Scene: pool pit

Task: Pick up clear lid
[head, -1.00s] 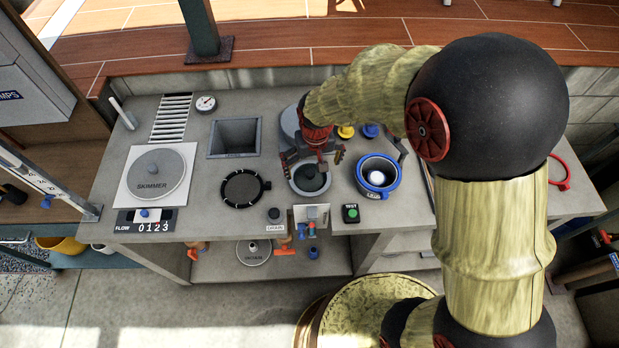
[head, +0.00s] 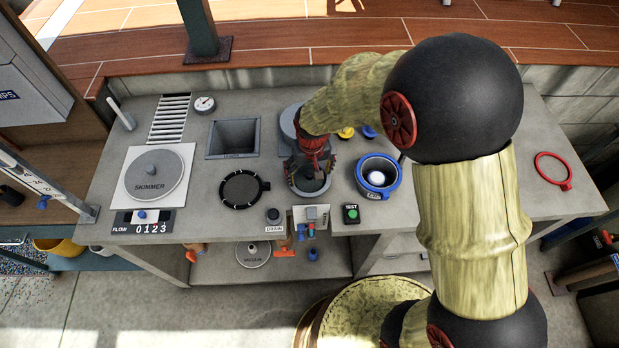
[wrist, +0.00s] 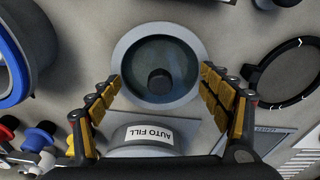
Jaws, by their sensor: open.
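A round, dark teal, see-through disc with a black knob (wrist: 158,82) sits inside a grey ring in the wrist view; I take it as the clear lid. In the head view the lid (head: 311,184) is partly hidden by my gripper (head: 309,173). In the wrist view my gripper (wrist: 161,77) is open and empty, its yellow-padded fingers on either side of the ring's near half. The knob lies between the fingertips. I cannot tell whether the fingers touch the ring.
A grey housing marked AUTO FILL (wrist: 145,138) stands close to the ring. A black ring (head: 241,188) lies to the left, and a blue-rimmed pot (head: 377,160) stands to the right. A square basin (head: 233,138) and skimmer cover (head: 155,174) are farther left.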

